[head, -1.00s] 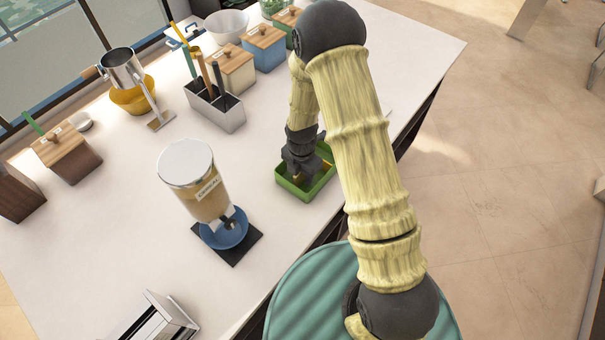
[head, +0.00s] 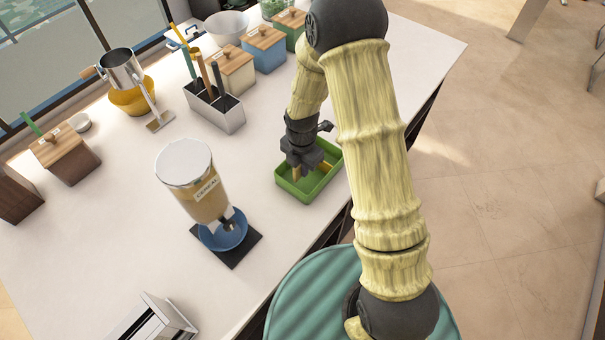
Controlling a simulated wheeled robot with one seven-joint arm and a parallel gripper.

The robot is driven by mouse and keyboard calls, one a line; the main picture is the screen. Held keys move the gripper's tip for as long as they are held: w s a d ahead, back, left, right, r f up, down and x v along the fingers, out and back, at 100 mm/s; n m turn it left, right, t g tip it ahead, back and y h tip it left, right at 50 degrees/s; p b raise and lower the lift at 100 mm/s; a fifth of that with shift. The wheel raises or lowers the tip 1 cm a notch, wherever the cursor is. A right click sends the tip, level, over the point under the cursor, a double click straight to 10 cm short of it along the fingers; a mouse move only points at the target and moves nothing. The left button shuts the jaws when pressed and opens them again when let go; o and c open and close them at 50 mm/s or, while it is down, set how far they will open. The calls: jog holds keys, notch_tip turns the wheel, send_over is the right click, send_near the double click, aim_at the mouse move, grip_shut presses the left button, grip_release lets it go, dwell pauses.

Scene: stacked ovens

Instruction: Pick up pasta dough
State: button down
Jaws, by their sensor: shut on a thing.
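A green tray (head: 318,187) stands on the white counter near its front edge, right of the cereal dispenser. My gripper (head: 297,171) points down at the left side of this tray. It is shut on a small tan piece, which I take to be the pasta dough (head: 297,173); only a little of it shows below the fingers. I cannot tell whether the piece touches the tray floor. Another yellowish piece (head: 326,166) shows at the tray's right side, partly behind the gripper.
A cereal dispenser (head: 196,182) with a blue bowl (head: 228,235) stands left of the tray. A utensil holder (head: 222,113), wooden-lidded boxes (head: 232,70) and a metal pitcher (head: 121,68) stand farther back. The counter's left middle (head: 110,215) is clear.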

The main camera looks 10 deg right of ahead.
notch_tip(320, 180, up, 6)
jog(key=shift+f+b, duration=0.1)
jog(key=shift+b, duration=0.35)
jog(key=shift+d, duration=0.1)
jog(key=d+m, duration=0.2)
jog(key=m, duration=0.5)
jog(key=w+d+m, duration=0.1)
jog(key=d+m, duration=0.2)
jog(key=m, duration=0.5)
jog(key=w+d+m, duration=0.1)
jog(key=d+m, duration=0.1)
jog(key=m, duration=0.6)
jog(key=shift+w+d+r, duration=0.15)
jog(key=shift+d+r, duration=0.05)
jog(key=shift+r, duration=0.2)
jog(key=m, duration=0.2)
jog(key=d+m, duration=0.1)
jog(key=m, duration=0.2)
jog(key=d+m, duration=0.1)
jog(key=m, duration=0.1)
jog(key=shift+w+d+r, duration=0.1)
jog(key=shift+w+r, duration=0.05)
jog(key=shift+w, duration=0.05)
jog(key=shift+w+d+m, duration=0.15)
jog(key=shift+w+m, duration=0.05)
jog(key=shift+m, duration=0.1)
